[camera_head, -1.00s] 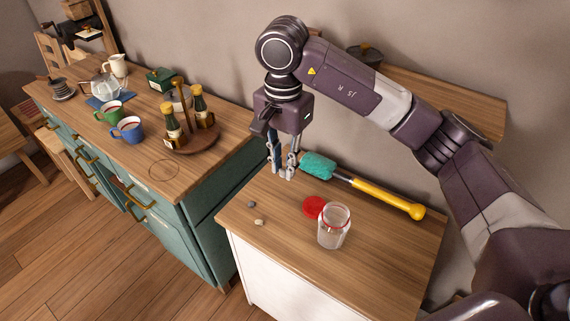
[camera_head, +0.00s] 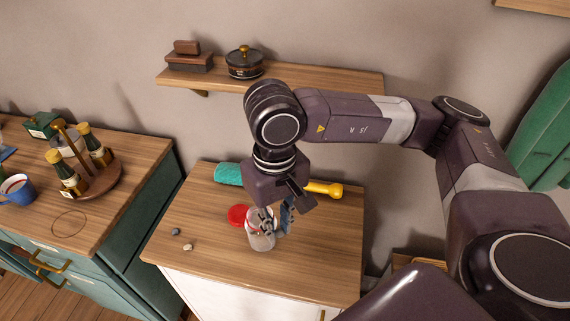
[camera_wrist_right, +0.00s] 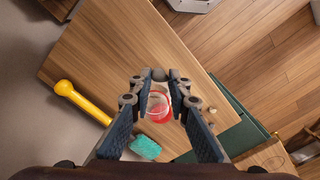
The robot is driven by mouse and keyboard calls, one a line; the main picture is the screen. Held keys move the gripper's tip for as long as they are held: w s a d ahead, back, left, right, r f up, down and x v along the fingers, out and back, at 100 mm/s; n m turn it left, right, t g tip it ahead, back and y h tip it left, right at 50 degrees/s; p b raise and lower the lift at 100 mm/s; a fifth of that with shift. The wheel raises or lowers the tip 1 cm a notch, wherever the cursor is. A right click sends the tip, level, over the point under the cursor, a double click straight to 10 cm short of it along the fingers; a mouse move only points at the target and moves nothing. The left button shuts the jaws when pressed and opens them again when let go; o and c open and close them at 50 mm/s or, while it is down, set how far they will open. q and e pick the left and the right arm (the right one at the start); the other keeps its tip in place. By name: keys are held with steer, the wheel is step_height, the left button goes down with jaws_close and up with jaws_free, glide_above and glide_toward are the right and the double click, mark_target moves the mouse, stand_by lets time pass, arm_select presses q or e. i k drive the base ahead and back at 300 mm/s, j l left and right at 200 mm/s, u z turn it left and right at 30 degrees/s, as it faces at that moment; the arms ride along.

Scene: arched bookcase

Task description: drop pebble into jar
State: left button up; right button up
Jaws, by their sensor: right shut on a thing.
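The clear jar (camera_head: 259,238) stands upright and uncapped on the wooden top of the white cabinet. Its red lid (camera_head: 238,215) lies beside it. My right gripper (camera_head: 268,228) is over the jar's mouth, pointing down. In the right wrist view its fingers (camera_wrist_right: 159,80) are closed on a small grey-brown pebble (camera_wrist_right: 158,74), with the jar (camera_wrist_right: 158,104) beyond them. In the head view the fingers hide that pebble. A grey pebble (camera_head: 175,231) and a beige pebble (camera_head: 188,247) lie on the cabinet top, left of the jar. My left gripper is not in view.
A brush with teal head (camera_head: 229,174) and yellow handle (camera_head: 325,189) lies behind the jar. A wall shelf (camera_head: 310,83) holds a dark pot (camera_head: 244,63). The green cabinet at left carries a bottle tray (camera_head: 95,188) and a blue mug (camera_head: 17,190). The cabinet top's front right is clear.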

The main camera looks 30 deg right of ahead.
mark_target(264, 241)
steer(key=i+j+z, duration=0.15)
steer(key=z, duration=0.35)
steer(key=i+j+z, duration=0.1)
steer(key=j+z, duration=0.35)
steer(key=j, duration=0.15)
